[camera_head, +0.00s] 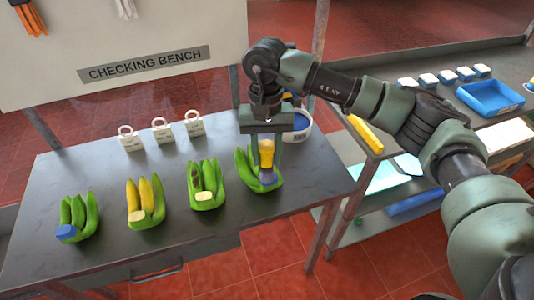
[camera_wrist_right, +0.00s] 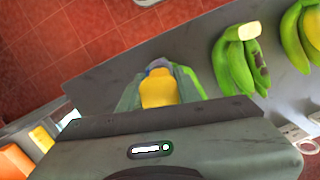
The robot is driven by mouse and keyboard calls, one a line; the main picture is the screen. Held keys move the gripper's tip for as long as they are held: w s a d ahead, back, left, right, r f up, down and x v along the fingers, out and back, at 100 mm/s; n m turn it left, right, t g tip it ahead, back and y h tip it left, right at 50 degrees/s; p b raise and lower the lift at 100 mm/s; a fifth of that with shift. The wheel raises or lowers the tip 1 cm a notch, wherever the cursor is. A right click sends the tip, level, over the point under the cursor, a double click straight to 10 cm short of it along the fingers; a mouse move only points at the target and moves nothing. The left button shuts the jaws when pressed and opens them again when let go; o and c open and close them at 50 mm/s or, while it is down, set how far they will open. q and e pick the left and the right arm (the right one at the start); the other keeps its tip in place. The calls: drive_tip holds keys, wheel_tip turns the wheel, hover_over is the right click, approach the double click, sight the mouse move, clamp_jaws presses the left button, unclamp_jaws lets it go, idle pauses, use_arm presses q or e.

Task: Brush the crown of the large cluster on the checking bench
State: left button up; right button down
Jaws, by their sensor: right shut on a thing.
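My right gripper (camera_head: 265,148) is shut on a brush with a yellow handle (camera_head: 266,154), held upright with its blue-grey end (camera_head: 267,178) down. The brush end is at the front of the rightmost green cluster (camera_head: 246,171) on the checking bench (camera_head: 160,235), where it hides the crown. I cannot tell whether it touches. In the right wrist view the yellow handle (camera_wrist_right: 158,92) sits between the fingers, with green fruit (camera_wrist_right: 188,78) beside it. This cluster looks about as big as its neighbours or slightly bigger. My left gripper is out of view.
Left of it stand a green cluster with a brown mark (camera_head: 204,180), a yellow-green cluster (camera_head: 146,200) and a blue-crowned green cluster (camera_head: 76,215). Several white tags (camera_head: 162,132) stand behind. A white tub with blue contents (camera_head: 302,122) is behind my gripper. A shelf rack holds a blue tray (camera_head: 490,97).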

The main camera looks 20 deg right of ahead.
drive_tip(key=shift+w+d+f+b, duration=0.1)
drive_tip(key=shift+d+b, duration=0.3)
drive_tip(key=shift+d, duration=0.55)
drive_tip(key=shift+r+p, duration=1.65)
drive_tip(key=shift+r, duration=2.95)
